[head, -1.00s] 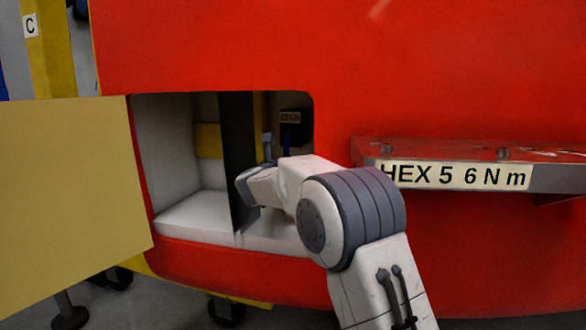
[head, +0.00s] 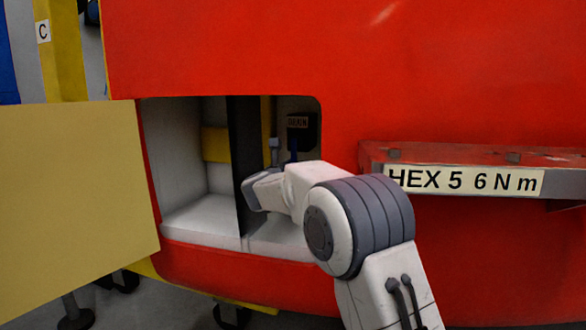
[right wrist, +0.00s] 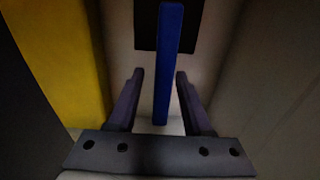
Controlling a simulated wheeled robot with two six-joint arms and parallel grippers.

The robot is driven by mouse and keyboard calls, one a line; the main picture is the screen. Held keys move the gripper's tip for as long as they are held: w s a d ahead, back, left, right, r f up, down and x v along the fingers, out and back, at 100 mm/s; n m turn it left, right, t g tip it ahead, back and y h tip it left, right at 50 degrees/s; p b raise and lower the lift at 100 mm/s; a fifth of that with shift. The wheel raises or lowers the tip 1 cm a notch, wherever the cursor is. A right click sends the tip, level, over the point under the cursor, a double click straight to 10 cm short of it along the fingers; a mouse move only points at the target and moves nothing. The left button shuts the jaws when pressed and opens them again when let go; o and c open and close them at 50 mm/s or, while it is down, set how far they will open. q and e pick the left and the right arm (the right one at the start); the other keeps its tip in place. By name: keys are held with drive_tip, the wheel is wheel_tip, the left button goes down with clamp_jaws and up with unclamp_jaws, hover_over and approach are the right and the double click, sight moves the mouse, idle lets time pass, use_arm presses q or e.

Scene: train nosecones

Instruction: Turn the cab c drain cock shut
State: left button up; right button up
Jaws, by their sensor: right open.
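The drain cock's blue handle (head: 293,150) shows inside the open compartment of the red nosecone, below a DRAIN label (head: 298,122). In the right wrist view the blue handle (right wrist: 167,60) stands upright in front of a dark block. My right gripper (right wrist: 160,73) is open. Its two fingers stand on either side of the handle with a gap on both sides, apart from it as far as I can tell. My left gripper is not in view.
A dark upright divider (head: 244,160) splits the compartment, close to my wrist. An open yellowish door (head: 75,200) hangs at the left. A red shelf (head: 460,155) labelled HEX 5 6 N m juts out at the right. A C sign (head: 43,31) is on a yellow post.

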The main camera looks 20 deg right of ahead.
drive_tip(key=p+v, duration=0.1)
drive_tip(key=v, duration=0.9)
drive_tip(key=shift+s+a, duration=0.1)
drive_tip(key=shift+a, duration=0.05)
